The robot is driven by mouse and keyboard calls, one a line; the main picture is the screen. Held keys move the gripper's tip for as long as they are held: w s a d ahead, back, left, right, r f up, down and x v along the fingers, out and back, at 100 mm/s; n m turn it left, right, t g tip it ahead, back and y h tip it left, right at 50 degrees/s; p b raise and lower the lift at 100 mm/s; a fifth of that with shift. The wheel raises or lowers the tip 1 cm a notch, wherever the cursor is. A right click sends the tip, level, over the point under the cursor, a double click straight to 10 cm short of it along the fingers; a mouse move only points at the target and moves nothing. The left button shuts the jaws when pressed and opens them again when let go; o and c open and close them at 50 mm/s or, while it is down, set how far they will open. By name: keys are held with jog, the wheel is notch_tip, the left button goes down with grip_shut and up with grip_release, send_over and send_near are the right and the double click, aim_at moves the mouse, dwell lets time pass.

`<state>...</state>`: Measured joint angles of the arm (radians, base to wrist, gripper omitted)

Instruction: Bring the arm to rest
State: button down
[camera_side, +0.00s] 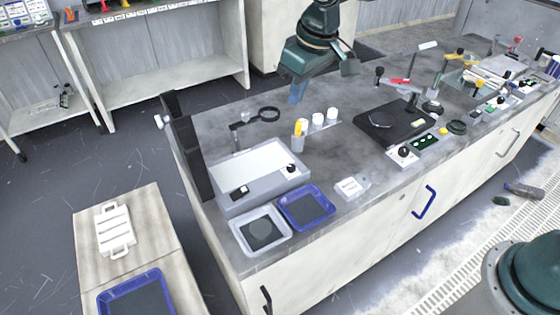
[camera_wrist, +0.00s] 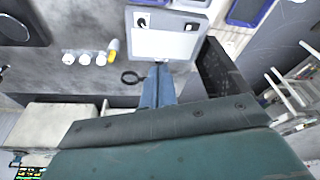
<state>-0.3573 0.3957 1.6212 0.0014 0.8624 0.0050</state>
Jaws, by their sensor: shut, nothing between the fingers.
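My gripper (camera_side: 297,92) hangs over the far part of the grey bench (camera_side: 225,115), pointing down, with blue fingers held together and nothing between them. It is above the bench top, behind the white bottles and to the right of the ring-shaped black tool. In the wrist view my gripper (camera_wrist: 158,75) shows as blue fingers close together, reaching toward the white-topped basin unit. The fingertips look apart from everything on the bench. My green arm comes down from the top of the side view.
A white-topped basin unit (camera_side: 255,167), a blue tray (camera_side: 305,207) and a grey tray (camera_side: 262,230) stand at the near left end. Several white bottles (camera_side: 317,119) and a black platen base (camera_side: 393,122) stand mid-bench. A dark upright panel (camera_side: 185,140) edges the left end.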

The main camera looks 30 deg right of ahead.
jog(key=s+d+r+m+t, duration=0.1)
jog(key=s+d+r, duration=0.3)
jog(key=s+d, duration=0.25)
jog(key=s+d+r+m+t, duration=0.1)
jog(key=s+d+r, duration=0.45)
jog(key=s, duration=0.25)
jog(key=s+d+f+m, duration=0.1)
jog(key=s+d, duration=0.2)
jog(key=s, duration=0.5)
jog(key=s+d+f+m+h, duration=0.1)
jog(key=s+d+f, duration=0.1)
jog(key=s, duration=0.6)
jog(key=shift+d+f+t, duration=0.3)
jog(key=shift+d+t, duration=0.1)
jog(key=shift+d, duration=0.1)
